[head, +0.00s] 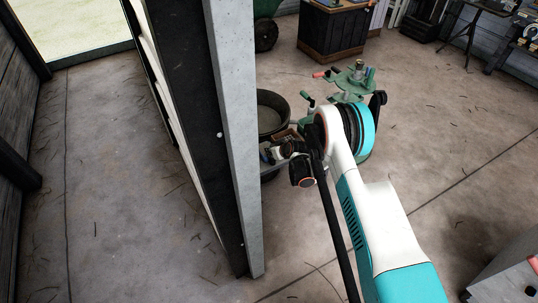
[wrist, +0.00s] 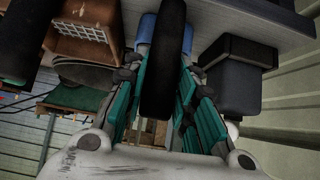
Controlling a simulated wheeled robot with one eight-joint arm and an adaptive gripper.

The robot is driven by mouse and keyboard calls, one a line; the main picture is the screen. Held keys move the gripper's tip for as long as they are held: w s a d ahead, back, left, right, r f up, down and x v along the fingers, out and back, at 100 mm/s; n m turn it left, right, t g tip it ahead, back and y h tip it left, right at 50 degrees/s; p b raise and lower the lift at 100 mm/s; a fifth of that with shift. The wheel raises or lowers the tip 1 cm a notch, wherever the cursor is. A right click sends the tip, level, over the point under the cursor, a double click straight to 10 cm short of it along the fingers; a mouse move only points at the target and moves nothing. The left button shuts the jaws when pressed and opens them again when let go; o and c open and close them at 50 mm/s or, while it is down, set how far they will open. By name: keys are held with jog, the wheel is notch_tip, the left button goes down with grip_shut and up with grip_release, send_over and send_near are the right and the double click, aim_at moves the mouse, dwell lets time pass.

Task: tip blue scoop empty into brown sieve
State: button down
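The brown sieve (wrist: 108,12), with a pale mesh, is at the upper left of the wrist view. In the head view a small brown piece (head: 287,135) of what seems to be it shows just behind my gripper (head: 270,154). In the wrist view my gripper (wrist: 163,75) has its teal fingers on both sides of a thick dark bar, which looks like the handle of the blue scoop. Blue parts of the scoop (wrist: 147,30) show beyond the bar. The scoop's bowl and contents are hidden. The sieve is beside the scoop, apart from it in the picture.
A grey post (head: 232,130) and dark wall edge stand close left of my arm. A dark round tub (head: 272,110) is behind my gripper. A green stand (head: 352,82) with tools is behind my arm. A dark box (wrist: 236,85) is right of the fingers.

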aim_at(273, 145)
jog(key=shift+r, duration=0.15)
jog(key=shift+r+p, duration=0.8)
jog(key=shift+r, duration=1.55)
jog(key=c, duration=2.2)
grip_release()
jog(key=shift+c, duration=0.2)
grip_shut()
